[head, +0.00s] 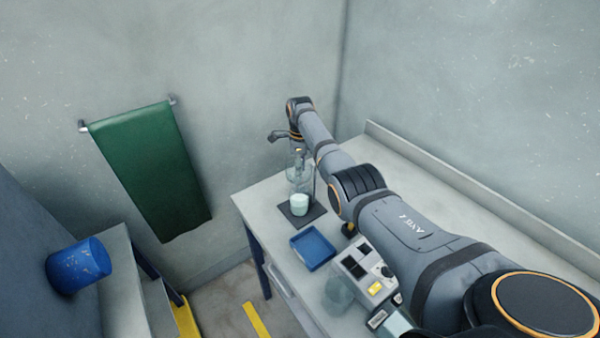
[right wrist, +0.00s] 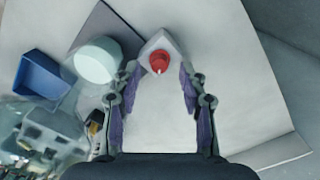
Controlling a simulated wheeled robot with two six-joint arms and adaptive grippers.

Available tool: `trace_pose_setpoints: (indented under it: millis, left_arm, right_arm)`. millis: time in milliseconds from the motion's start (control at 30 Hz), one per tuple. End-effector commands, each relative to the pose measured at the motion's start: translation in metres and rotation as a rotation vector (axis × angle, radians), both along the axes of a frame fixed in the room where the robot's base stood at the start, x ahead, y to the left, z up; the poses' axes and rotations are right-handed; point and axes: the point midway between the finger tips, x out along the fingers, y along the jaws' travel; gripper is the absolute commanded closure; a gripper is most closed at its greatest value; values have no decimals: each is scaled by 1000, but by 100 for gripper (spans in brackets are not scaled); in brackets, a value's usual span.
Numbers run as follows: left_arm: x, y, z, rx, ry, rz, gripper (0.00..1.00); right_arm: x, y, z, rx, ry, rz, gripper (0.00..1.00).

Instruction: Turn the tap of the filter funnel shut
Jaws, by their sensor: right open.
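A red tap knob (right wrist: 159,62) with a small white mark sits on a pale grey body in the right wrist view. My right gripper (right wrist: 158,72) is open, with a purple-padded finger on each side of the knob near the fingertips; I see a gap on both sides. In the head view the glass filter funnel (head: 298,174) stands at the table's far end, partly hidden by my right arm, and the knob cannot be made out. A pale beaker (head: 300,204) stands below it on a dark base plate (head: 288,213). My left gripper is not in view.
A blue tray (head: 313,250) lies in front of the base plate. A grey device (head: 365,272) with a yellow label and a clear glass vessel (head: 339,293) stand nearer. A green towel hangs on the wall; a blue bucket (head: 78,266) is at left.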

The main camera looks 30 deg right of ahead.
Motion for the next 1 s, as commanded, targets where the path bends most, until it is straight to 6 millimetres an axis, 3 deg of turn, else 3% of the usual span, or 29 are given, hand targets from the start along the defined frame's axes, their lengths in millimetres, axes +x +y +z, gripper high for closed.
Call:
trace_pose_setpoints:
  millis: [200, 467, 767, 1000]
  left_arm:
    - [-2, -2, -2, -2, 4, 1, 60]
    - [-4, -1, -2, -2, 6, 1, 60]
    - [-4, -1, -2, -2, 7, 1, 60]
    - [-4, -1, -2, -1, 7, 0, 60]
  right_arm:
    - [0, 0, -21, 0, 0, 0, 57]
    - [0, 0, -22, 0, -1, 1, 57]
    - [0, 0, -22, 0, -1, 1, 98]
    - [0, 0, -21, 0, -1, 5, 100]
